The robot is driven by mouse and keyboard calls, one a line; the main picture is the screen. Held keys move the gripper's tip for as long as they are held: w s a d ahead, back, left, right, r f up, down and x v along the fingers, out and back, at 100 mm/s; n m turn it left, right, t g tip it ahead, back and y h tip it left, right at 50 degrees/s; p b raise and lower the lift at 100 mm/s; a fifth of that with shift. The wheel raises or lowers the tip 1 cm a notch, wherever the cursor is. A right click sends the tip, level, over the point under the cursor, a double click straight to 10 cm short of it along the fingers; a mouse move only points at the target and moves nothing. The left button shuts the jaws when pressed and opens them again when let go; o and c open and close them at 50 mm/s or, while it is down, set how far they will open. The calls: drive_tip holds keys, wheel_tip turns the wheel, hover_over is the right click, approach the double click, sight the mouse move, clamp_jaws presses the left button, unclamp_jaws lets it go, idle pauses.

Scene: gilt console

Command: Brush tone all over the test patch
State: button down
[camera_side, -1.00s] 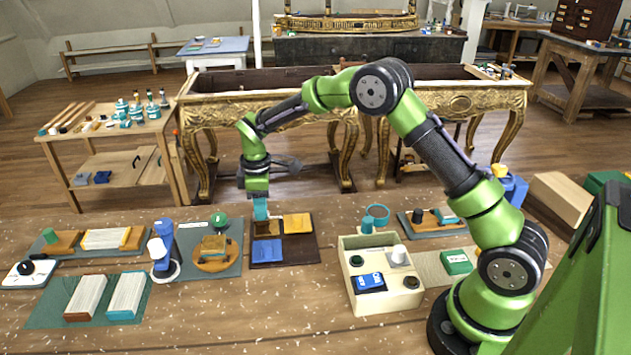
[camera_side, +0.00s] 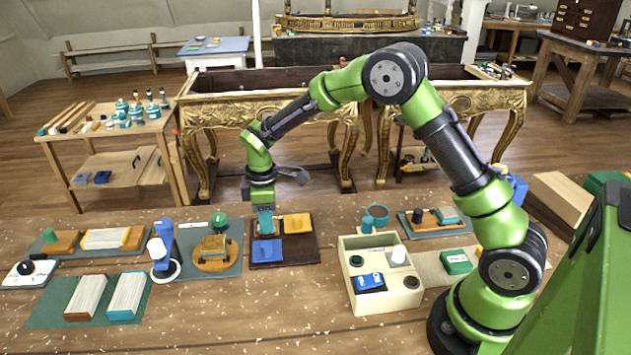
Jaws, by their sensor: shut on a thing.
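My gripper (camera_side: 263,206) points down over a dark brown board (camera_side: 302,250) on the bench. It is shut on a slim teal thing, which looks like the brush (camera_side: 266,224). The lower end of the brush is over the back left part of the board, by a brown patch largely hidden behind it. I cannot tell whether it touches. A yellow-gold square (camera_side: 297,223) lies at the back right of the board, and a blue square (camera_side: 267,251) at the front left. Which of these is the test patch, and how much tone it bears, is too small to tell.
A cream box (camera_side: 388,299) with small pots stands right of the board. A blue stand (camera_side: 164,250) and a round wooden piece (camera_side: 214,258) are to its left. Combed blocks (camera_side: 86,297) lie front left. The bench's front middle is clear.

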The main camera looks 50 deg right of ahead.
drive_tip(key=shift+w+d, duration=2.25)
drive_tip(key=shift+s+a, duration=2.2)
drive_tip(key=shift+a, duration=0.1)
drive_tip(key=shift+w+d, duration=2.2)
drive_tip(key=shift+d, duration=0.1)
drive_tip(key=shift+s+d, duration=0.4)
drive_tip(key=shift+s, duration=0.05)
drive_tip(key=shift+s+a, duration=2.2)
drive_tip(key=shift+a, duration=0.05)
drive_tip(key=shift+w+d, duration=2.2)
drive_tip(key=shift+d, duration=0.05)
drive_tip(key=shift+s+a, duration=2.25)
drive_tip(key=shift+a, duration=0.05)
wheel_tip(320, 180, up, 8)
drive_tip(key=shift+f, duration=0.15)
